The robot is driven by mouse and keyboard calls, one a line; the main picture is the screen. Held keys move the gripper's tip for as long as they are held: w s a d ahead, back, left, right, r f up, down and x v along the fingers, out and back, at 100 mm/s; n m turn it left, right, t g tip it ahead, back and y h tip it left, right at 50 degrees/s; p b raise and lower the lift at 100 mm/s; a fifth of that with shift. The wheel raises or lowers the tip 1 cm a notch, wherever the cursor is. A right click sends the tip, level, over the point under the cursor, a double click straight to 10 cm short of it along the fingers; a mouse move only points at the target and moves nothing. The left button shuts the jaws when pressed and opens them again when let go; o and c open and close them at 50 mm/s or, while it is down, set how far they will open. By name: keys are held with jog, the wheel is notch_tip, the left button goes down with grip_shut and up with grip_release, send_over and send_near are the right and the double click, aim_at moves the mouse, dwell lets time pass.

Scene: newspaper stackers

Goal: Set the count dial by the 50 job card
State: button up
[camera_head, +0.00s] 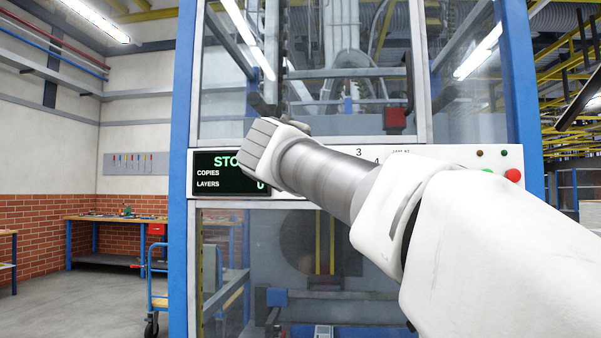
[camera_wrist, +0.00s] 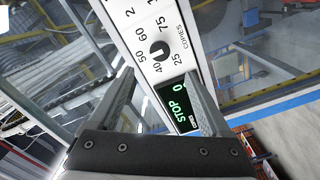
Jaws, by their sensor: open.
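The count dial (camera_wrist: 159,51) is a round black knob on the white panel in the wrist view. Numbers 25, 40, 50, 60 and 75 ring it, with the word COPIES beside it. I cannot tell for sure which number its pointer marks. My gripper (camera_wrist: 157,76) is open, with the dial in view beyond and between its fingertips; no contact shows. In the head view my arm covers the dial, and the gripper is mostly hidden. The 50 job card cannot be made out in either view.
A dark display (camera_head: 228,174) with green STOP sits left of my wrist; it also shows in the wrist view (camera_wrist: 178,107) by the right finger. Another dial's numbers and a red button (camera_head: 513,175) lie further right on the panel. A workbench (camera_head: 110,218) and blue trolley stand left.

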jog(key=s, duration=0.6)
jog(key=shift+s, duration=0.2)
jog(key=shift+f, duration=0.1)
jog(key=s+d+f+m+g+h, duration=0.1)
jog(key=s+d+f+m+g, duration=0.25)
jog(key=d+f, duration=0.6)
jog(key=s+d+f+m+g+h, duration=0.1)
jog(key=s+d+f+m+g, duration=0.15)
jog(key=s+d+f, duration=0.65)
jog(key=s+d+f+m+g+y, duration=0.15)
jog(key=s+f, duration=0.25)
jog(key=f, duration=0.4)
jog(key=s+f+m+g, duration=0.25)
jog(key=s+f, duration=0.25)
jog(key=f, duration=0.4)
jog(key=s+f+m+g+y, duration=0.15)
jog(key=s+f, duration=0.25)
jog(key=f, duration=0.4)
notch_tip(320, 180, up, 23)
jog(key=p, duration=2.2)
jog(key=shift+w+r+g, duration=0.15)
jog(key=shift+r+g, duration=0.05)
jog(key=shift+g, duration=0.25)
